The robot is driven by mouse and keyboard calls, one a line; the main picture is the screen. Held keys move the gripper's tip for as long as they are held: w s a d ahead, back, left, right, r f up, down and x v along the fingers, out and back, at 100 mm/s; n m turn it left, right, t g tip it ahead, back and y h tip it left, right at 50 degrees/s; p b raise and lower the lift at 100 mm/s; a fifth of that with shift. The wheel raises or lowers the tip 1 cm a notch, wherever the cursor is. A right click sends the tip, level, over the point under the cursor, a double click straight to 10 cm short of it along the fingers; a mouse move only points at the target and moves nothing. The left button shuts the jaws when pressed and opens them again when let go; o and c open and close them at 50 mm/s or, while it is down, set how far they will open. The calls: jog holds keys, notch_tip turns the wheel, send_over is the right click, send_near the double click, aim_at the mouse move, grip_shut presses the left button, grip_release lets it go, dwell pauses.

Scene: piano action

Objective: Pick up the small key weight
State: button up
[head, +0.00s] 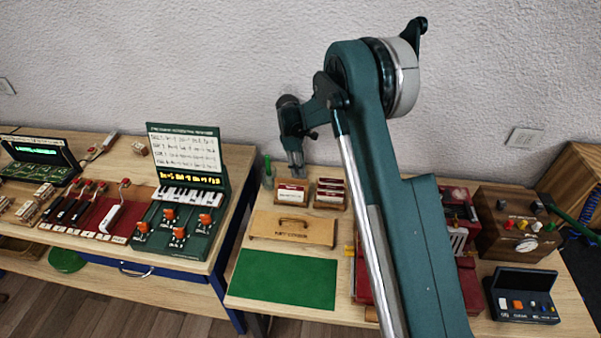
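I cannot pick out the small key weight with certainty in the head view. Small pale blocks (40,198) sit at the left bench's far left, too small to identify. My gripper (296,172) points down at the back of the right table, beside a red-and-white card box (291,194). Its fingers are small and seen partly side-on, so I cannot tell whether they are open or shut. Nothing is clearly visible between them. My arm hides part of the right table.
The left bench holds a green panel with orange knobs (180,225). A gap separates the tables.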

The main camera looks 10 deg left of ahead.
grip_shut()
jog(key=shift+r, duration=0.1)
jog(key=shift+s+r, duration=0.15)
jog(key=shift+r, duration=0.2)
notch_tip(320, 180, up, 11)
jog(key=p, duration=0.2)
jog(key=s+p, duration=0.1)
jog(key=s, duration=1.8)
jog(key=shift+s+f, duration=0.15)
jog(key=shift+s, duration=0.2)
